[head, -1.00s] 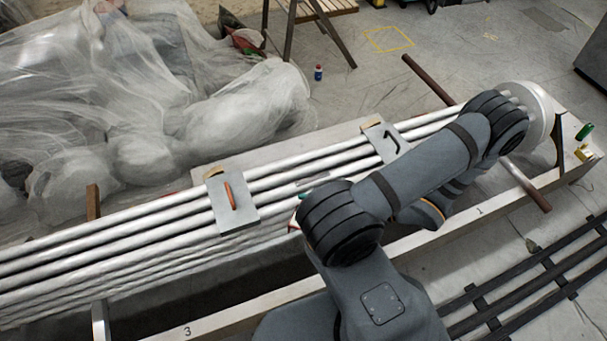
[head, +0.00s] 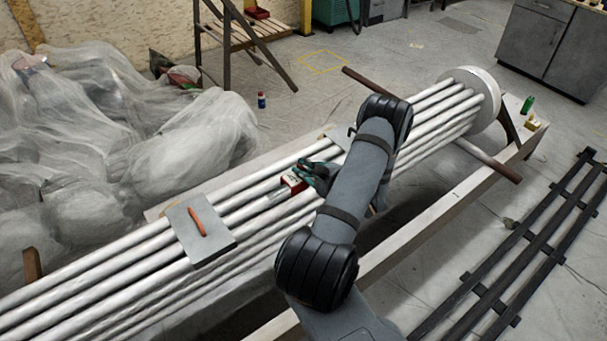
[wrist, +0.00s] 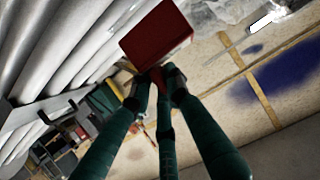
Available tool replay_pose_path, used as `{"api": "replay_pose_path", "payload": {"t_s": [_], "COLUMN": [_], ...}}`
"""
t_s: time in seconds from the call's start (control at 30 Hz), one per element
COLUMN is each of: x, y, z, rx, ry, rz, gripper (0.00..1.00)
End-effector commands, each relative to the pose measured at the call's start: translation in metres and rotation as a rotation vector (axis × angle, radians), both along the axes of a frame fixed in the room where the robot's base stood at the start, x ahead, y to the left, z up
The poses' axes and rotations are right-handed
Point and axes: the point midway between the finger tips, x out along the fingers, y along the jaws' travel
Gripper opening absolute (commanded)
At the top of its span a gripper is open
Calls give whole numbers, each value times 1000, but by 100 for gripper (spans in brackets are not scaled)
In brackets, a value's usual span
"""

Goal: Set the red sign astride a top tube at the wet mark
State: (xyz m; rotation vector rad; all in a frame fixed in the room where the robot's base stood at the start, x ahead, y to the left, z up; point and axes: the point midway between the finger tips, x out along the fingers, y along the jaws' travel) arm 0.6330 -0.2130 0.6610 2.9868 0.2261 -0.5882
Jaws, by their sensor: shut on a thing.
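The red sign (head: 292,183), with a pale lower part, is over the bundle of pale tubes (head: 105,262) in the head view, between the two grey plates. My green-fingered gripper (head: 307,176) is shut on it from the right. In the wrist view the sign (wrist: 157,36) is tilted beyond the fingertips (wrist: 157,76). I cannot tell whether it touches a tube. A darker grey stretch (head: 277,196) shows on a tube just left of the sign; I cannot tell surely that it is the wet mark.
A grey plate (head: 200,230) with an orange bar lies across the tubes to the left. A brown bar (head: 488,161) sticks out near the round white end plate (head: 470,88). Sheeted heaps (head: 190,140) lie behind. A black rack (head: 515,260) lies on the floor at right.

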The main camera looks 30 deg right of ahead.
Motion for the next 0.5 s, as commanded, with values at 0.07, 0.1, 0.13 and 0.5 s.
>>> {"api": "replay_pose_path", "payload": {"t_s": [0.07, 0.1, 0.13, 0.5], "x": [0, 0, 0, -1], "y": [0, 0, 0, 0], "z": [1, 1, 1, -5], "rx": [0, -1, -1, 0], "ry": [0, 0, 0, 0], "rz": [0, 0, 1, 1], "gripper": [0, 0, 0, 0]}}
